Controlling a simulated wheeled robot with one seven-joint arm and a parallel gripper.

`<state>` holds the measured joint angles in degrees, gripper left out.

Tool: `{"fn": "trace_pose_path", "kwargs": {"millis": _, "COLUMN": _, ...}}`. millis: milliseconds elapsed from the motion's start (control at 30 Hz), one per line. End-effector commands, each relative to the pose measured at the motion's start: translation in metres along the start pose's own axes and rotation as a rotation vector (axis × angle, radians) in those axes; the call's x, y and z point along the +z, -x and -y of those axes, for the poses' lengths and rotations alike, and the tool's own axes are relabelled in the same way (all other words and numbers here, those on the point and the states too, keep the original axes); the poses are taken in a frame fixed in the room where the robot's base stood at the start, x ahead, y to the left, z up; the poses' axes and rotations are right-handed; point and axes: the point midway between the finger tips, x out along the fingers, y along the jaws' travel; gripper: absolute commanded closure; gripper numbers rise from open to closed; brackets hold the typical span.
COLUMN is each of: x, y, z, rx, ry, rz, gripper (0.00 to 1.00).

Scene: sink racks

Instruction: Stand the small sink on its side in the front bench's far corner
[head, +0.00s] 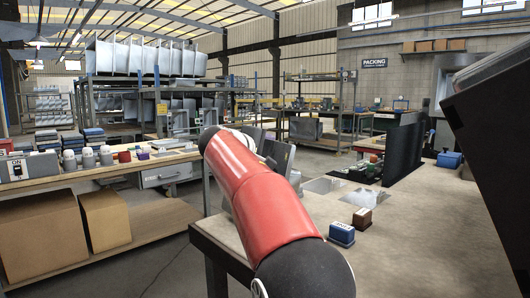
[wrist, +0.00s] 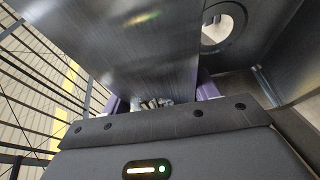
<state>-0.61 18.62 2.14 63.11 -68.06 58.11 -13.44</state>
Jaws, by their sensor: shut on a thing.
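In the wrist view my gripper (wrist: 160,100) has its purple fingers on either side of a brushed steel wall of the small sink (wrist: 140,45), and it is shut on it. A steel surface with a round drain hole (wrist: 220,28) lies to the right; I cannot tell whether it belongs to the same sink. In the head view my red arm covers most of the gripper and the held sink. A bench (head: 430,240) with a beige top fills the right foreground. I cannot tell whether the sink touches anything.
A blue box (head: 342,234) and a brown block (head: 362,217) stand on the right bench. A long bench (head: 90,182) at left holds jars and bins, with cardboard boxes (head: 105,220) below. Racks of steel sinks (head: 140,57) stand behind. A wire grid (wrist: 45,90) shows in the wrist view.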

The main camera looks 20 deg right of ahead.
Motion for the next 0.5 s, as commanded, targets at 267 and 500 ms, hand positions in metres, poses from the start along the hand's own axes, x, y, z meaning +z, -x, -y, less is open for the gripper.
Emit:
{"fn": "trace_pose_path", "kwargs": {"millis": 267, "x": 0.0008, "y": 0.0000, "z": 0.0017, "rx": 0.004, "ry": -0.002, "rz": -0.002, "gripper": 0.91}}
{"fn": "trace_pose_path", "kwargs": {"millis": 500, "x": 0.0009, "y": -0.0003, "z": 0.0029, "rx": 0.004, "ry": -0.003, "rz": -0.002, "gripper": 0.91}}
